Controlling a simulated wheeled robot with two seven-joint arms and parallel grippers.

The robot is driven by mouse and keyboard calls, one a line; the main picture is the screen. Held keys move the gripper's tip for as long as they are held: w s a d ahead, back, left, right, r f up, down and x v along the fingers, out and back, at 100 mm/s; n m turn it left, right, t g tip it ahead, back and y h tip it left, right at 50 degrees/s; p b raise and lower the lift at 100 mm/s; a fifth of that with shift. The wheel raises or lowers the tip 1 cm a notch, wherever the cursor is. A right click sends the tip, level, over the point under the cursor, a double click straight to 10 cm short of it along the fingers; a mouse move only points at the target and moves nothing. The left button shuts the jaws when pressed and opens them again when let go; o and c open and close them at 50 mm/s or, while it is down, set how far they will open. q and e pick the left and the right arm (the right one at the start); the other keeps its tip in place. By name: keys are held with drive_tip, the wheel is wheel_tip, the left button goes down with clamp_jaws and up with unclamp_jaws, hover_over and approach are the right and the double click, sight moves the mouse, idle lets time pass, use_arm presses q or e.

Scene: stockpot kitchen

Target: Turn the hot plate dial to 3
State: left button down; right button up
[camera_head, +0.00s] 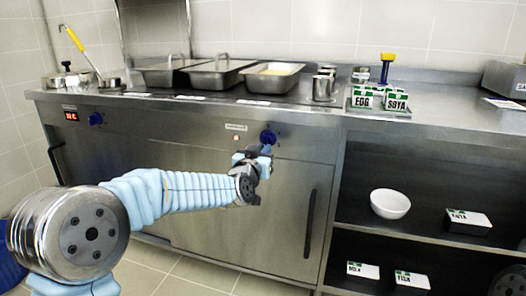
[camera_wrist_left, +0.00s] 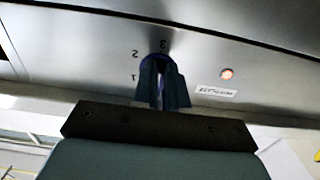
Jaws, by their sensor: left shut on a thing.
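The blue hot plate dial (camera_head: 268,137) sits on the steel counter front, right of a small lit red lamp (camera_head: 236,138). My left gripper (camera_head: 263,152) reaches it from the front and is shut on it. In the left wrist view the dial (camera_wrist_left: 158,59) is mostly hidden between the fingers (camera_wrist_left: 161,78). The numbers 1, 2 and 3 show on the panel around it, with 3 straight above the fingers. The dial's pointer is hidden, so its setting cannot be told. The lamp shows at right there (camera_wrist_left: 227,74). My right gripper is out of view.
Another blue dial (camera_head: 96,119) and a red display (camera_head: 71,116) are at the left of the front. Steel pans (camera_head: 214,76) stand on the counter above. A vertical door handle (camera_head: 309,224) stands out at lower right. Open shelves hold a white bowl (camera_head: 390,204).

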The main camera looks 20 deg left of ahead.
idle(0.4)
use_arm(q)
drive_tip(key=c, duration=1.2)
unclamp_jaws()
drive_tip(key=shift+o, duration=0.2)
drive_tip(key=shift+s, duration=0.1)
drive_tip(key=s, duration=1.3)
drive_tip(key=shift+s+a, duration=0.2)
drive_tip(key=shift+s, duration=0.1)
drive_tip(key=shift+f, duration=0.15)
drive_tip(key=s+d+f+g+h+p, duration=0.15)
drive_tip(key=f+g, duration=0.25)
drive_tip(key=f, duration=0.9)
drive_tip(key=d+f+g+p, duration=0.2)
drive_tip(key=d+f+g, duration=0.15)
drive_tip(key=f, duration=0.85)
drive_tip(key=s+d+f+n+g+h+p, duration=0.2)
drive_tip(key=s+f+g, duration=0.7)
drive_tip(key=s+f, duration=1.1)
drive_tip(key=shift+s+d+f+g+p, duration=0.2)
drive_tip(key=shift+s+d+g+p, duration=0.15)
drive_tip(key=shift+s+d+p, duration=0.5)
